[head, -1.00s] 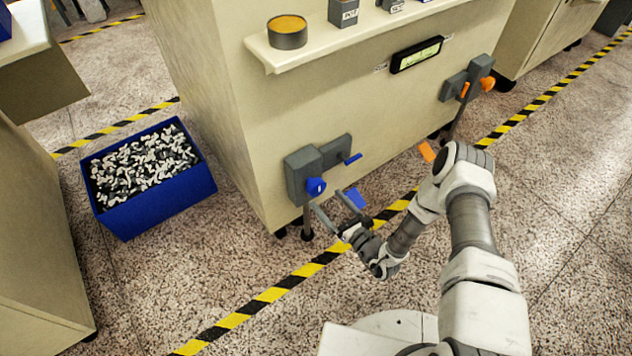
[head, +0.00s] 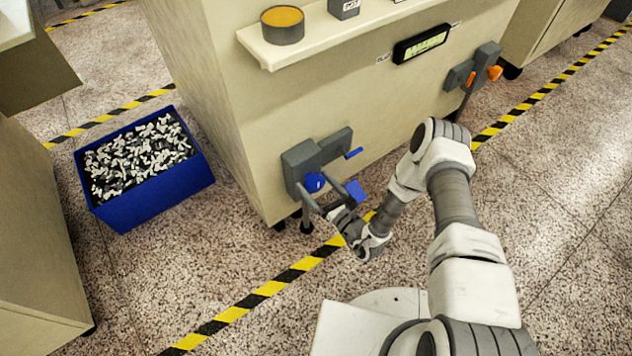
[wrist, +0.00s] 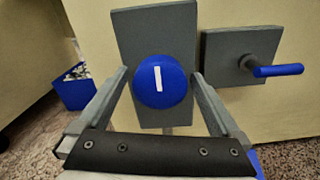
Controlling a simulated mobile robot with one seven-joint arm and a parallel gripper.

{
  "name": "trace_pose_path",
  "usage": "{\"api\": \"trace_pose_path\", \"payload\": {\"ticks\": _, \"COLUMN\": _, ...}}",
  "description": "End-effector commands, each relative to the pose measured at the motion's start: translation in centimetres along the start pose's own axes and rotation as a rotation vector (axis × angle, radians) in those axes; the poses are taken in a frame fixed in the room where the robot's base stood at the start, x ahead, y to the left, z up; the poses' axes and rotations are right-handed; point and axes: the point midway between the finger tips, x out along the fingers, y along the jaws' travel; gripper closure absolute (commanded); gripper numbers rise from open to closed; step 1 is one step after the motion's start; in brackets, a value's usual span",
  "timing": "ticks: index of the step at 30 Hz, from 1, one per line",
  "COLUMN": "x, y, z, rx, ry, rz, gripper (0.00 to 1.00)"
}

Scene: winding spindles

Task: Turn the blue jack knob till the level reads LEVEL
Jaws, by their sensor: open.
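The blue jack knob (head: 315,183) sits on a grey plate low on the left of the machine's front. In the wrist view the knob (wrist: 162,82) is round with an upright, slightly tilted white mark. My gripper (head: 318,208) is open. In the wrist view its fingers (wrist: 160,76) stand on either side of the knob, with gaps showing at both sides. A small level display (head: 421,44) with a yellow-green window is higher on the machine's front. Its reading is too small to make out.
A blue-handled lever (wrist: 277,71) is on a plate right of the knob. An orange knob (head: 494,73) is on the right mount. A blue bin (head: 160,200) of small parts stands on the floor at left. A shelf (head: 340,33) holds a round tin (head: 282,26).

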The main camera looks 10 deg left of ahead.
Motion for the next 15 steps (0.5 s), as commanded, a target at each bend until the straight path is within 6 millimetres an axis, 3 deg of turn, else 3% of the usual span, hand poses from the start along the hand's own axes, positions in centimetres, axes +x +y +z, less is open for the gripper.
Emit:
{"api": "trace_pose_path", "payload": {"ticks": 4, "x": 0.00, "y": 0.01, "z": -0.01, "rx": 0.000, "ry": 0.000, "rz": 0.000, "gripper": 0.00}}
{"api": "trace_pose_path", "payload": {"ticks": 15, "x": 0.00, "y": 0.00, "z": 0.00, "rx": 0.000, "ry": 0.000, "rz": 0.000, "gripper": 0.67}}
